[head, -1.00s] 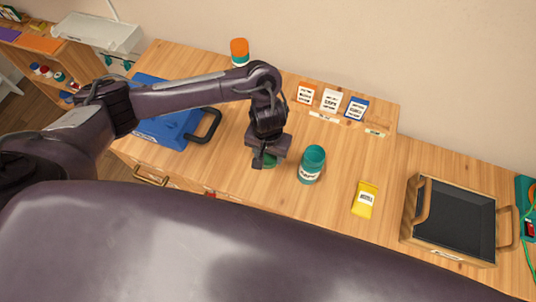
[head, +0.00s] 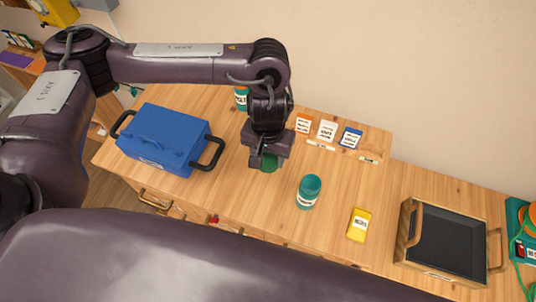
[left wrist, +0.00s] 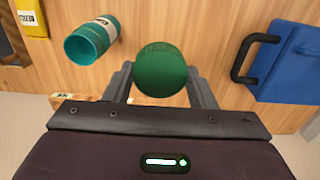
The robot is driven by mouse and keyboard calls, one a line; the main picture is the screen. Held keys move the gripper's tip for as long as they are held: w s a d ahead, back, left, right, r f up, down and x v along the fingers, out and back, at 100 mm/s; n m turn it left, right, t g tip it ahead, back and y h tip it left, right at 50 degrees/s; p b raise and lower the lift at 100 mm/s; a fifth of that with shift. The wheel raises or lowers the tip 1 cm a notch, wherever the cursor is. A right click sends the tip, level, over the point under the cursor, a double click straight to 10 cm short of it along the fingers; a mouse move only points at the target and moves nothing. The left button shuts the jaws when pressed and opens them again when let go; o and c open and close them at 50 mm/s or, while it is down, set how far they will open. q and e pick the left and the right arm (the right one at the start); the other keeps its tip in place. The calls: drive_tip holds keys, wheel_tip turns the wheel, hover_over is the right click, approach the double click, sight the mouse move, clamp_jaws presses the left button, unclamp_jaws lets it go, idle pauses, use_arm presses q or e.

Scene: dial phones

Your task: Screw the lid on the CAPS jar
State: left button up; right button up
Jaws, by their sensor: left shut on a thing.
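A teal open jar (head: 308,192) with a white label stands on the wooden worktop, its mouth uncovered; its label is too small to read. It also shows in the left wrist view (left wrist: 92,42). My left gripper (head: 264,162) is to the left of this jar in the head view. It is shut on a green round lid (head: 269,162), which fills the space between the fingers in the left wrist view (left wrist: 160,69). Another teal jar (head: 241,98) stands farther back, partly hidden behind my left arm. My right gripper is not in view.
A blue case (head: 163,138) with black handles stands at left. A yellow packet (head: 359,225) lies right of the open jar. A wooden tray (head: 408,240) with a dark inside is farther right. Several small cards (head: 327,130) stand at the back. Worktop around the jar is clear.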

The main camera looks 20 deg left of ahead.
use_arm(q)
drive_tip(key=shift+w+a+f+b, duration=0.1)
drive_tip(key=shift+w+a+b, duration=0.15)
drive_tip(key=shift+b, duration=0.2)
drive_tip(key=w+a+r+b, duration=0.3)
drive_tip(key=w+a+b, duration=0.3)
drive_tip(key=b, duration=0.3)
drive_tip(key=shift+a+r, duration=0.3)
drive_tip(key=shift+a, duration=0.1)
drive_tip(key=shift+w+a, duration=0.1)
